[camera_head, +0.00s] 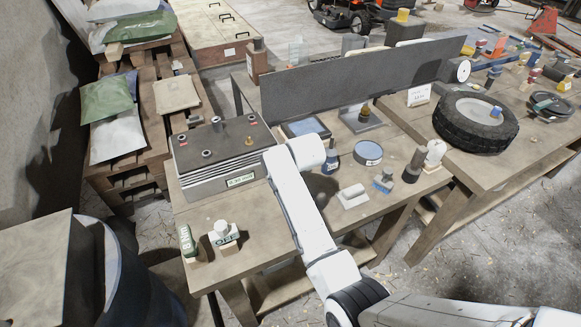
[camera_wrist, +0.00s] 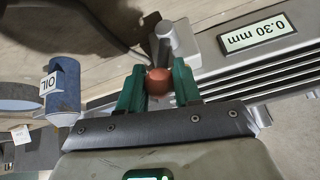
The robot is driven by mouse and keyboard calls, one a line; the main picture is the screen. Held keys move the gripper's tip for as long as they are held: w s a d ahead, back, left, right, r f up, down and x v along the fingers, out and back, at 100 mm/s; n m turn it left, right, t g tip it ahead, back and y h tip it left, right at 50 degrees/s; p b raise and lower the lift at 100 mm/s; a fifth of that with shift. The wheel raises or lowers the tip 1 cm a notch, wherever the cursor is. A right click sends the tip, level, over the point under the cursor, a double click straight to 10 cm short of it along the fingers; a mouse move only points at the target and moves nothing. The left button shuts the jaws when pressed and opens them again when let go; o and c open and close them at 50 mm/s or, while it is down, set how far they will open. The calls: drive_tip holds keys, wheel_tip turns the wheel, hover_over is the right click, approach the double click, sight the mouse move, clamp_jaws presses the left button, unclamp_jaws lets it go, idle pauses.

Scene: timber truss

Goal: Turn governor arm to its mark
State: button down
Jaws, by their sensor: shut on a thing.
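A reddish-brown ball knob (camera_wrist: 159,82) sits between the two green fingers of my gripper (camera_wrist: 159,74) in the wrist view. The gripper is shut on it. A grey metal lever end (camera_wrist: 163,45) shows just beyond the knob and seems to belong to the governor arm. It stands beside a finned grey machine (camera_wrist: 265,75) with a "0.30 mm" display (camera_wrist: 255,33). In the head view the finned machine (camera_head: 215,160) stands on the bench, and my white wrist covers the gripper and the knob. I cannot make out the arm's mark in either view.
A blue oil bottle (camera_wrist: 63,88) stands left of the fingers in the wrist view. In the head view, a round blue-topped tin (camera_head: 368,153), a white block (camera_head: 352,196) and a dark pestle-like tool (camera_head: 414,165) crowd the bench. A tall dark panel (camera_head: 360,82) stands behind.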

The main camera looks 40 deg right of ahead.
drive_tip(key=shift+w+a+n+h, duration=0.1)
drive_tip(key=shift+a+n+h, duration=0.2)
drive_tip(key=shift+a+h, duration=0.45)
drive_tip(key=shift+g, duration=0.3)
drive_tip(key=c, duration=1)
unclamp_jaws()
drive_tip(key=shift+a, duration=0.1)
drive_tip(key=shift+o, duration=1)
drive_tip(key=shift+r, duration=0.1)
drive_tip(key=shift+r, duration=0.45)
drive_tip(key=v, duration=1)
drive_tip(key=shift+s+f+b, duration=0.2)
drive_tip(key=shift+f+b, duration=0.05)
drive_tip(key=shift+b, duration=0.2)
drive_tip(key=shift+a, duration=0.1)
